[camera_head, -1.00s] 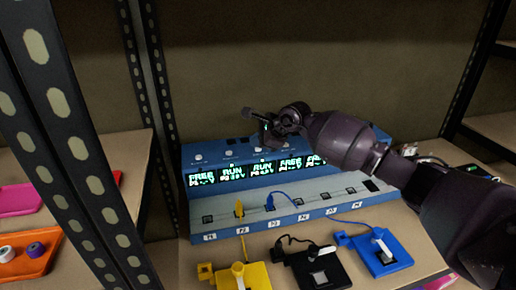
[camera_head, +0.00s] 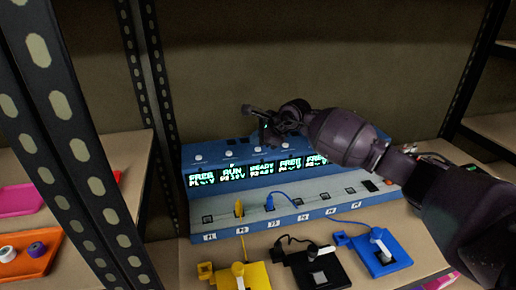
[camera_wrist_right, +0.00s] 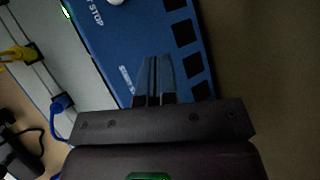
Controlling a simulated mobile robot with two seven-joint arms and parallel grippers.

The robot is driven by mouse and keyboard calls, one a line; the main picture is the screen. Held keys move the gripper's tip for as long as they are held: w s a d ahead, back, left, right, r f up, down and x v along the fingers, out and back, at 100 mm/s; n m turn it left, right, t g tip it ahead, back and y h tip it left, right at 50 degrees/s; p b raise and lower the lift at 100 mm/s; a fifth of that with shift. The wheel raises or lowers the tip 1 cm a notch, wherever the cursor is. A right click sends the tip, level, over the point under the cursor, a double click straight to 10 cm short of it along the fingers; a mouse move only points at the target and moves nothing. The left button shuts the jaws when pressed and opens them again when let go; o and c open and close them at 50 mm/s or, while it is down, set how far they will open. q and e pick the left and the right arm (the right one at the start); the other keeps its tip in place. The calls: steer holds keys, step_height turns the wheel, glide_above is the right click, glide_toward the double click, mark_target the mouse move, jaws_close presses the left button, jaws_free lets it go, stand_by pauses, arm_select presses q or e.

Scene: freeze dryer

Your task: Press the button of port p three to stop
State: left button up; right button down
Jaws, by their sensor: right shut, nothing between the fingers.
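The blue freeze dryer unit (camera_head: 188,185) stands on the shelf with a row of lit displays. The third display (camera_head: 262,169) reads READY, the second (camera_head: 232,172) reads RUN, and the others shown read FREE. White round buttons, such as one on the left (camera_head: 198,157), sit above the displays. A yellow plug (camera_head: 239,208) is at the second port and a blue plug (camera_head: 269,202) at the third. My right gripper (camera_head: 264,137) is shut and empty over the panel around the third button. In the right wrist view its fingers (camera_wrist_right: 153,75) cover part of the blue top; contact cannot be told.
Yellow (camera_head: 252,277), black (camera_head: 320,270) and blue (camera_head: 384,254) cabled devices lie in front of the unit. A dark perforated rack post (camera_head: 75,145) stands at left. An orange tray (camera_head: 30,262) and a pink tray (camera_head: 20,200) are on the shelves beyond it.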

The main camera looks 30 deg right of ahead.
mark_target(258, 149)
arm_select(q)
steer(key=r+p, duration=0.1)
steer(key=w+r+p, duration=0.1)
steer(key=r, duration=0.1)
arm_select(e)
step_height(258, 149, up, 6)
stand_by(0.5)
steer(key=shift+f, duration=0.1)
stand_by(0.6)
